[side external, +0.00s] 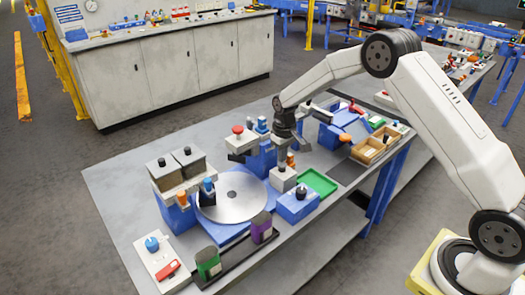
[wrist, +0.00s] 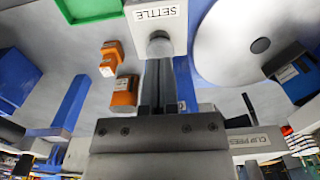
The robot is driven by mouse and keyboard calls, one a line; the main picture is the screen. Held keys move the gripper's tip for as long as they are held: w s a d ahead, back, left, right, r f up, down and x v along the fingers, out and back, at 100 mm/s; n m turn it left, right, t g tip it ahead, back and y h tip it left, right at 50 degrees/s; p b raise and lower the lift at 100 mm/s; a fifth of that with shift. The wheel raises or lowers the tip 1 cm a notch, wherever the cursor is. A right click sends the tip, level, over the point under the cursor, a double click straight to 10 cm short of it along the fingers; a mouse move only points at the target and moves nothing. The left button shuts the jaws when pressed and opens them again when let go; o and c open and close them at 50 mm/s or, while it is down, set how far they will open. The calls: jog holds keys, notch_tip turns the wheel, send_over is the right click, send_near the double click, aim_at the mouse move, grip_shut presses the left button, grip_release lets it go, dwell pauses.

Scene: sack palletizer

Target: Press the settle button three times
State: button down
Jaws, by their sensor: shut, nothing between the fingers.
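A pale box labelled SETTLE (wrist: 177,30) shows at the top of the wrist view. A round grey button (wrist: 159,43) sits on it, partly hidden by my fingers. My gripper (wrist: 159,66) is shut and empty, with its fingertips lined up at the button's edge in that view. I cannot tell whether they touch it. In the side view my gripper (side external: 298,143) points down over the bench, near a small grey box (side external: 283,182) with a dark top, which seems to be the settle box.
A round silver turntable (side external: 232,205) stands left of the box, and a green tray (side external: 318,183) lies to its right. Two orange pieces (wrist: 125,90) lie close by in the wrist view. A red-topped station (side external: 238,138) and a wooden bin (side external: 375,148) flank the arm.

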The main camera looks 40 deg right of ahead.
jog(key=shift+f, duration=1.15)
jog(key=shift+r, duration=0.2)
dwell(0.4)
jog(key=shift+r, duration=0.95)
jog(key=shift+f, duration=0.95)
dwell(0.7)
jog(key=shift+r, duration=0.95)
notch_tip(320, 180, up, 7)
dwell(1.0)
